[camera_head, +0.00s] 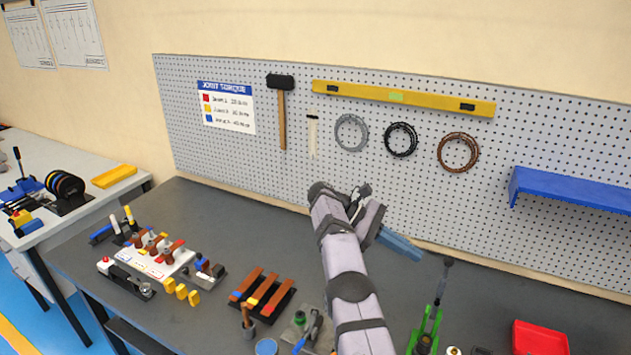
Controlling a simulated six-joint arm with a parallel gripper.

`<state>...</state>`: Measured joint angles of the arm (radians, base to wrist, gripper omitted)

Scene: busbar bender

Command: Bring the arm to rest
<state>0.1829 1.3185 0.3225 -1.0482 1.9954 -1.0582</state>
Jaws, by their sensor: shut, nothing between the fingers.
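My arm (349,270) reaches up from the bottom edge over the middle of the dark workbench (225,212). Its far end bends near the foot of the pegboard. My gripper (359,192) is small and partly hidden there among the wrist links. It is shut and empty, with nothing seen held in it. It appears above the bench, apart from the parts at the front. A blue-grey bar (402,245) shows just right of the wrist; I cannot tell if it touches the arm.
A busbar rack (262,292), a white fixture (150,258) and yellow blocks (181,291) stand left. A green-handled tool (425,325) and red bin (540,338) stand right. The pegboard (225,160) with hanging tools and a blue shelf (570,190) is behind. Bare bench lies at the back left.

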